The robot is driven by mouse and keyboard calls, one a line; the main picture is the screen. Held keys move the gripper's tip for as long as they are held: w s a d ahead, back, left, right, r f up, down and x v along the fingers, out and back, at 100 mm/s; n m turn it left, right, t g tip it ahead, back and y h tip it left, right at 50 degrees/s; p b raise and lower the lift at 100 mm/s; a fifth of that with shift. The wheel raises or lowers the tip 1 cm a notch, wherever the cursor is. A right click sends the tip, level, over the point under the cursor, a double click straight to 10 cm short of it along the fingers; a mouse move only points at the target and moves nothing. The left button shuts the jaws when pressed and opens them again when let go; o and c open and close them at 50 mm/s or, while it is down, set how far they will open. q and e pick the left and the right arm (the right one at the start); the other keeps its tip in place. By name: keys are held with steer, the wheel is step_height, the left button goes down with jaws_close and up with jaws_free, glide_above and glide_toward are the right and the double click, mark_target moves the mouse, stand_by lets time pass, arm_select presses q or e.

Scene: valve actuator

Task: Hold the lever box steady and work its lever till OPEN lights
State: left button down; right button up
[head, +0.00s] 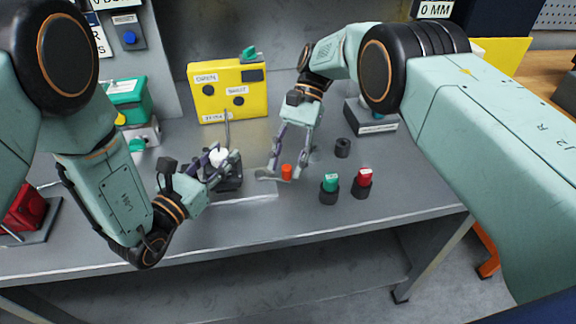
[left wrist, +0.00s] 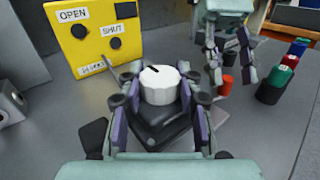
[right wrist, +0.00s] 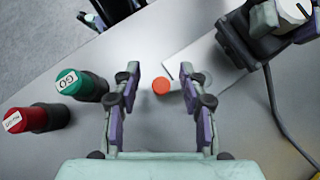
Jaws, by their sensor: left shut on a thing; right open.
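The lever box (head: 232,180) is a small black box with a white round knob (left wrist: 158,85) bearing a dark mark. The yellow panel (head: 227,103) has OPEN and SHUT labels beside dark round lamps.
A green-capped cylinder (head: 329,190) and a red-capped cylinder (head: 362,183) stand right of my right gripper. A black cylinder (head: 342,148) stands behind them. A thin cable (right wrist: 276,105) runs by the lever box. The table's front edge is close.

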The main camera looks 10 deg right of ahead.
step_height(320, 180, up, 8)
steer(key=shift+r, duration=0.1)
stand_by(0.4)
